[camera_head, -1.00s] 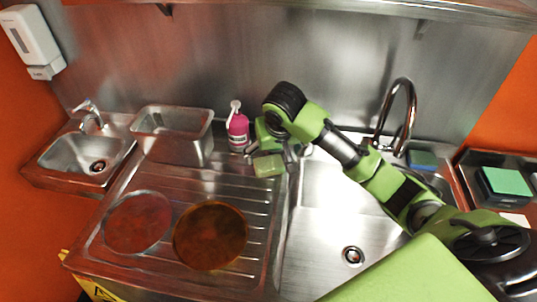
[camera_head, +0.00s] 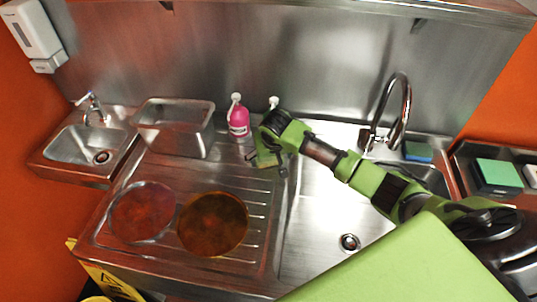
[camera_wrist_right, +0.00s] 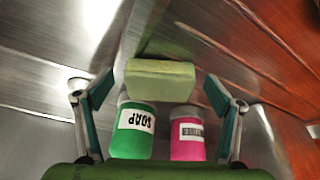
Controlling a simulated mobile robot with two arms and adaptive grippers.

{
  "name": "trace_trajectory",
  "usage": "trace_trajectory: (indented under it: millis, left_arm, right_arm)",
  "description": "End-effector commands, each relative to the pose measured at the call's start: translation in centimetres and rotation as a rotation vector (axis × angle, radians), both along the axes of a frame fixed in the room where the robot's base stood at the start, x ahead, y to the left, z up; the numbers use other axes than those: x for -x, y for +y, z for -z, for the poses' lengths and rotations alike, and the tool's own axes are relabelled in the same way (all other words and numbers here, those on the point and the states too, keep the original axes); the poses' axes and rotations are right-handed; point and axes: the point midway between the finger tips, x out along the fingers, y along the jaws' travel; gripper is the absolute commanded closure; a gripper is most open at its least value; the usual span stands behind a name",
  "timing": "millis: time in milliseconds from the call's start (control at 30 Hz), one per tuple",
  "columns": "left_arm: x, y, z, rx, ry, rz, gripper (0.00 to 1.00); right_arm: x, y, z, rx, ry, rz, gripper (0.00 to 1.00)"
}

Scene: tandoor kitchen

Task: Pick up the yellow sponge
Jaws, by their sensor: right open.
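The yellow sponge (camera_wrist_right: 161,80) is a pale yellow-green block in the right wrist view. It lies beyond the soap bottles in that picture, between the two spread fingers. My right gripper (camera_wrist_right: 158,92) is open, one finger to each side of the sponge, with gaps between pads and sponge. In the head view my right gripper (camera_head: 269,161) points down at the back right of the ribbed drainboard (camera_head: 180,178). There my gripper hides most of the sponge, and I cannot tell how high the fingertips are. My left gripper is not in view.
A pink bottle (camera_head: 238,122) stands left of my gripper; a green soap bottle (camera_wrist_right: 133,131) is close too. Two round plates (camera_head: 212,224) (camera_head: 141,212) lie on the drainboard. A metal container (camera_head: 174,128) stands back left. The sink and tap (camera_head: 402,105) are right.

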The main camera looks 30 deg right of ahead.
Motion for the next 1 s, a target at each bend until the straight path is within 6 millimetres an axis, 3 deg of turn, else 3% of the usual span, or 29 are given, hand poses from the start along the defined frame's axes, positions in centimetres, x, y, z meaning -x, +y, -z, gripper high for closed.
trace_trajectory:
  millis: [367,500,1000]
  left_arm:
    - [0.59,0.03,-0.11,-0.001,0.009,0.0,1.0]
    - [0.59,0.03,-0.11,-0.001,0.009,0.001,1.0]
    - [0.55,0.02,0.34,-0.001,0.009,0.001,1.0]
  right_arm:
    - [-0.3,-0.07,0.87,0.0,-0.001,-0.001,0.15]
    - [-0.29,-0.08,0.86,-0.001,0.0,-0.001,0.42]
    - [-0.34,-0.11,0.36,0.0,-0.002,0.0,0.42]
